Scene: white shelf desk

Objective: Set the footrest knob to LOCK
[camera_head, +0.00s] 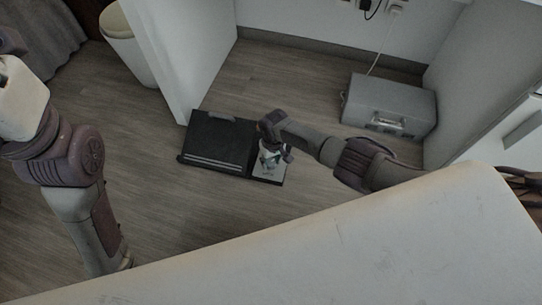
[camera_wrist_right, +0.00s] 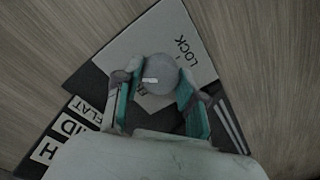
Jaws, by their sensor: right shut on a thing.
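The black footrest (camera_head: 215,142) lies on the floor under the desk, with a light grey knob panel (camera_head: 268,178) at its right end. In the right wrist view, the round grey knob (camera_wrist_right: 161,69) sits on the panel (camera_wrist_right: 143,42). The word LOCK is printed to the upper right of the knob. A white mark on the knob lies left of and below its centre, pointing away from LOCK. Another label below the knob is partly hidden. My right gripper (camera_head: 272,158) is shut on the knob, its teal-edged fingers (camera_wrist_right: 157,92) on either side. My left gripper is out of view.
A grey metal case (camera_head: 390,103) stands at the right under the desk. A white bin (camera_head: 128,45) stands at the upper left, beyond the white side panel (camera_head: 180,60). The white desk top (camera_head: 330,250) crosses the foreground. The floor left of the footrest is clear.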

